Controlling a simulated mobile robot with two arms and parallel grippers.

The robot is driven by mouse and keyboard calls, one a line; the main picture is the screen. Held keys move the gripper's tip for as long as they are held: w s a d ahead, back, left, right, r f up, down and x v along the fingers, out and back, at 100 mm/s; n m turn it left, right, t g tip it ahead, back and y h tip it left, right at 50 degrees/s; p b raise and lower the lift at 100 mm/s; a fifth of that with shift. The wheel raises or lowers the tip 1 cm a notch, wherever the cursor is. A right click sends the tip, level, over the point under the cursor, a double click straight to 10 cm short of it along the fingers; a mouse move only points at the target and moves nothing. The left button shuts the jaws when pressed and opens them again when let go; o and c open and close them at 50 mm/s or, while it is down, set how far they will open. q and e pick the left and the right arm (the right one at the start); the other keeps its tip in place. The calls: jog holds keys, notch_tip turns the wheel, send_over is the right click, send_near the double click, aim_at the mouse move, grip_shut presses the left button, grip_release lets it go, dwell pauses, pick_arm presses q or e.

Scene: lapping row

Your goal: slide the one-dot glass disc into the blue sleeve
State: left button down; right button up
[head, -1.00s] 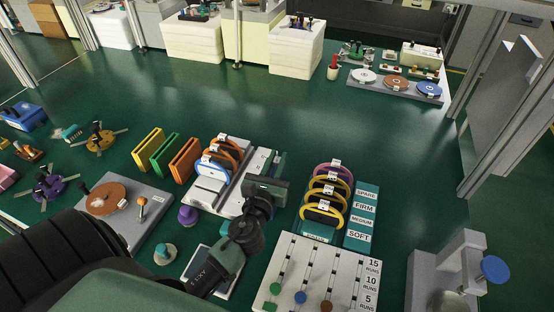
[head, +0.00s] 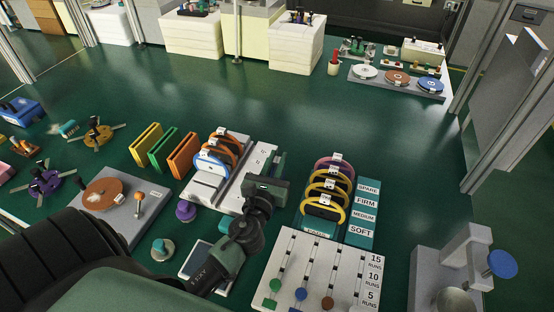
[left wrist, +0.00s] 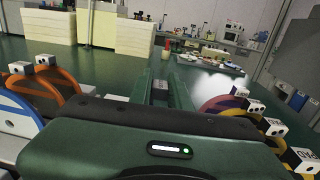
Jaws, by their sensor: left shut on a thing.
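My left gripper (head: 282,162) is over the floor-green area between the white rack and the teal stand; its fingers point away from me. In the left wrist view its fingers (left wrist: 162,90) are close together with a small white piece (left wrist: 160,85) between them. Most of the held thing is hidden, and I cannot tell whether it is the one-dot glass disc. Yellow (head: 146,145), green (head: 163,149) and orange (head: 183,155) sleeves stand left of the rack. A blue hoop (head: 212,163) stands at the rack's near end; I see no clear blue sleeve. My right gripper is out of view.
The white rack (head: 232,195) also holds orange hoops (head: 236,146). The teal stand (head: 361,215) carries purple and yellow hoops (head: 323,212). A slider panel (head: 340,265) is nearer me. A grey plate with a copper disc (head: 105,194) lies left.

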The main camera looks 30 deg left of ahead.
pick_arm(q)
jog(key=shift+f+b, duration=0.75)
jog(key=shift+f, duration=0.1)
jog(key=c, duration=1.3)
grip_release()
jog(key=shift+o, duration=0.2)
jog(key=b+v, duration=0.1)
jog(key=v, duration=0.7)
jog(key=shift+b, duration=0.4)
jog(key=shift+w, duration=0.15)
